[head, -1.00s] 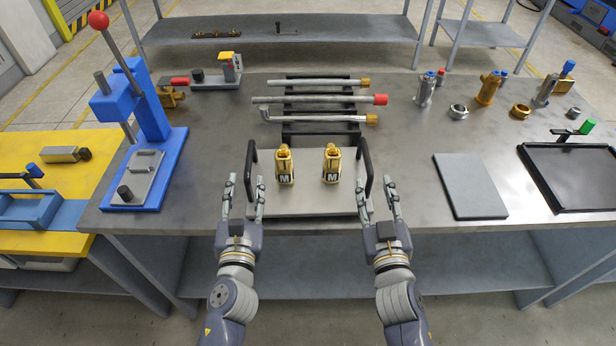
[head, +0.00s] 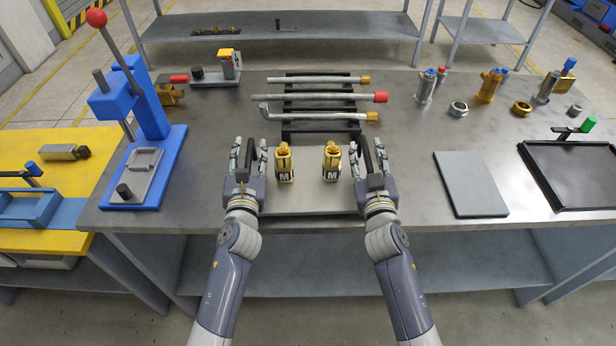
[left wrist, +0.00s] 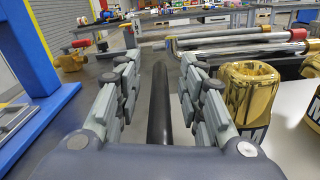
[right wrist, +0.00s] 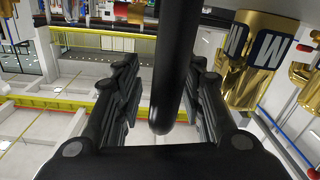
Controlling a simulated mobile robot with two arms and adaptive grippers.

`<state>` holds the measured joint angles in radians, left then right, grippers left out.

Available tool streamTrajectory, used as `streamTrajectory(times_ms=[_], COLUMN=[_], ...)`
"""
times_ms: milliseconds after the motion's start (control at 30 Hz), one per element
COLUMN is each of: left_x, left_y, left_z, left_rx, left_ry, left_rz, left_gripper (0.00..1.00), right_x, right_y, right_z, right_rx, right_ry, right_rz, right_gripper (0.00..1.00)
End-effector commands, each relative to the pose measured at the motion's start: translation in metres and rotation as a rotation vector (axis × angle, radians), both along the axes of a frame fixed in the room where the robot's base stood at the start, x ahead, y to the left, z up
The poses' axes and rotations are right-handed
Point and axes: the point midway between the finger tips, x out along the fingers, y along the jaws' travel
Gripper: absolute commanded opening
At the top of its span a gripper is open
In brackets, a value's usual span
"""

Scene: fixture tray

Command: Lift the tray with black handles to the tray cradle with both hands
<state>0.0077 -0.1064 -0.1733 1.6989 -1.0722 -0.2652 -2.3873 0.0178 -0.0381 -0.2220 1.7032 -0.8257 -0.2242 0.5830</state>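The light grey tray (head: 308,200) lies on the metal bench and carries two gold fittings marked M, the left fitting (head: 285,163) and the right fitting (head: 331,162). My left gripper (head: 250,143) is open around the left black handle (left wrist: 158,105), with a finger on each side and visible gaps. My right gripper (head: 367,144) is open around the right black handle (right wrist: 177,70), which passes between its fingers with gaps. A black frame (head: 320,132) stands directly behind the tray; I cannot tell whether it is the tray cradle.
Three pipes (head: 320,97) lie across the black frame. A blue press (head: 150,120) stands left of the tray. A grey plate (head: 470,185) and a black shallow tray (head: 575,172) lie to the right. Several metal fittings stand at the back right.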

Motion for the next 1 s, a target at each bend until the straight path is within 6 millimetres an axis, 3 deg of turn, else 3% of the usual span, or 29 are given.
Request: streamTrajectory(times_ms=[200, 367, 767, 800, 1000], left_x=[0.000, 0.000, 0.000, 0.001, 0.001], left_y=[0.000, 0.000, 0.000, -0.001, -0.001], left_z=[0.000, 0.000, 0.000, 0.011, 0.013], left_rx=[0.000, 0.000, 0.000, -0.001, -0.001], left_ry=[0.000, 0.000, 0.000, -0.020, -0.019], left_rz=[0.000, 0.000, 0.000, -0.005, -0.005], left_gripper=[0.36, 0.00, 0.00, 0.00, 0.00], right_x=[0.000, 0.000, 0.000, 0.001, 0.001], right_y=[0.000, 0.000, 0.000, 0.002, 0.002], right_z=[0.000, 0.000, 0.000, 0.013, 0.014], right_rx=[0.000, 0.000, 0.000, 0.002, 0.002], right_ry=[0.000, -0.001, -0.001, -0.023, -0.021], right_rz=[0.000, 0.000, 0.000, 0.006, 0.005], right_gripper=[0.36, 0.00, 0.00, 0.00, 0.00])
